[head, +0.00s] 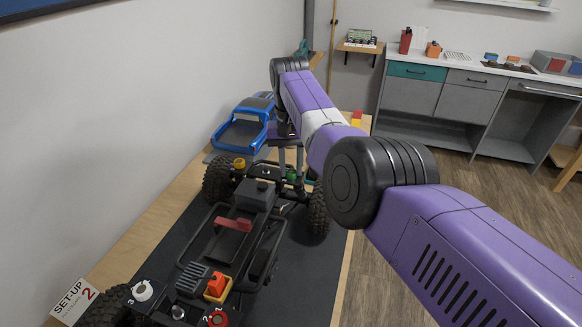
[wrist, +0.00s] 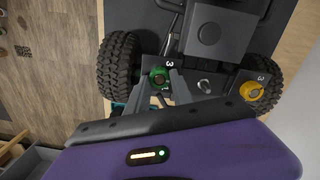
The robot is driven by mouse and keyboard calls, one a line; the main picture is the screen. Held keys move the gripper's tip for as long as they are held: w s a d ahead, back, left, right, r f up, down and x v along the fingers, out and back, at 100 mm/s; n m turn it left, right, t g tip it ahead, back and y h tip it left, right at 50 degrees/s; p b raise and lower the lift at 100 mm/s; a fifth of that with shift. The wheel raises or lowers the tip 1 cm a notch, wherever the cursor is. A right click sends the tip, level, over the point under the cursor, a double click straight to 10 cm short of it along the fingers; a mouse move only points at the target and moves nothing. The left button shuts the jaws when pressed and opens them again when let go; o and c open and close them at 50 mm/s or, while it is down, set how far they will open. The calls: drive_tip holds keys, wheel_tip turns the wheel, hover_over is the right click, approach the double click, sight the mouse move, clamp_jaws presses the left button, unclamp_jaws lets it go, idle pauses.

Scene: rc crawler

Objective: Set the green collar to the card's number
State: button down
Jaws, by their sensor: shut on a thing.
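The green collar (wrist: 158,75) sits on the crawler's far axle end, with a white mark like a 3 on the black part beside it in the wrist view. It also shows in the head view (head: 291,175). My gripper (wrist: 167,84) reaches down over it, its grey fingers at the collar's two sides and shut on it. The collar's pointer cannot be read clearly. The set-up card (head: 74,301) lies at the lower left in the head view and shows a red 2. The crawler (head: 232,225) stands on a black mat.
A yellow collar (head: 239,163) is at the crawler's far left, a white one (head: 142,291) and a red one (head: 217,319) at the near end. A blue truck body (head: 243,125) stands behind. The mat (head: 300,285) is clear on the right.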

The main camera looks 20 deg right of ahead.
sight(291, 171)
idle(0.3)
drive_tip(key=c, duration=1.1)
unclamp_jaws()
drive_tip(key=shift+w+r+b, duration=0.1)
drive_tip(key=shift+r+b, duration=0.35)
drive_tip(key=shift+r, duration=3.45)
